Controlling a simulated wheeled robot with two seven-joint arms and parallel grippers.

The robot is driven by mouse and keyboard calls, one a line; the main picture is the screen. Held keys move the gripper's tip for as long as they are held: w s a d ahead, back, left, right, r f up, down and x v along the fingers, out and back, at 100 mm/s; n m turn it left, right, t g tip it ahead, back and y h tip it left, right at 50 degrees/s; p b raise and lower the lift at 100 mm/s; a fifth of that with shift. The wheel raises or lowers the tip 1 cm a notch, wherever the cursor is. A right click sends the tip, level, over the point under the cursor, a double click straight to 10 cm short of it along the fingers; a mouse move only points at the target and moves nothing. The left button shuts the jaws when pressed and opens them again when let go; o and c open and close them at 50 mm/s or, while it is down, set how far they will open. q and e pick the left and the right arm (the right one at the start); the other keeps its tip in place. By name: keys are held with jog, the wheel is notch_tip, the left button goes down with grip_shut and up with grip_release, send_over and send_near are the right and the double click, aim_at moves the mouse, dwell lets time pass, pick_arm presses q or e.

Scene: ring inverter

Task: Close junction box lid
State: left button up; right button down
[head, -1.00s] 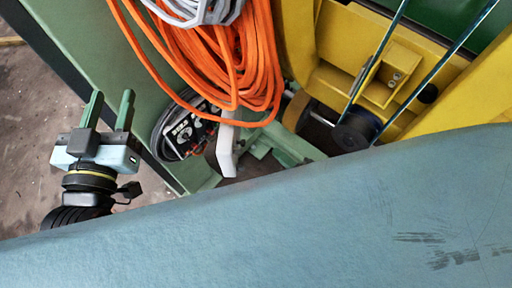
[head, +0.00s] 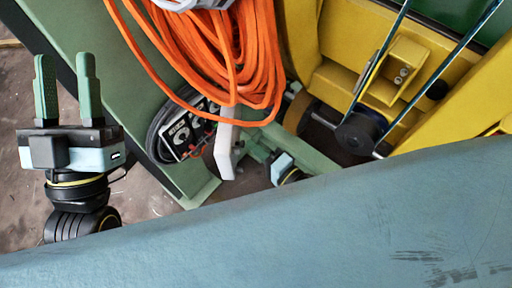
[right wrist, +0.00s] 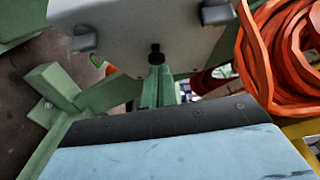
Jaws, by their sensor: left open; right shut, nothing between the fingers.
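The white junction box lid (head: 225,150) stands open, seen nearly edge-on below the orange cable coil in the head view. Left of it is the dark box interior (head: 182,135) with round dials, partly covered by cable. In the right wrist view the lid's pale grey face (right wrist: 210,45) fills the top, with a black knob at its lower edge. My right gripper (right wrist: 158,72) is shut and empty, its green fingertips close to the knob; I cannot tell whether they touch. Its body (head: 283,168) shows partly in the head view. My left gripper (head: 65,62) is open and empty at far left.
The orange cable coil (head: 235,60) hangs above the lid and also shows in the right wrist view. Yellow machinery (head: 345,45) with a black pulley stands to the right. A large blue-grey surface (head: 250,235) hides the lower head view. Brown floor is clear at left.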

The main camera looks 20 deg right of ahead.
jog(key=a+p, duration=0.2)
jog(key=a, duration=0.6)
jog(key=shift+w, duration=0.1)
pick_arm(q)
jog(key=shift+w+d+f+g+y, duration=0.1)
jog(key=shift+w+f+g+y, duration=0.1)
jog(key=shift+w+f+g, duration=0.35)
jog(key=shift+w+a+f+g+y, duration=0.1)
jog(key=shift+w+f+g+y, duration=0.15)
jog(key=shift+f+g, duration=0.65)
jog(key=shift+w+d+f+g+y, duration=0.15)
jog(key=shift+w+f+g, duration=0.25)
jog(key=shift+f+g, duration=0.3)
pick_arm(e)
jog(key=shift+w+a, duration=0.3)
jog(key=shift+a, duration=0.55)
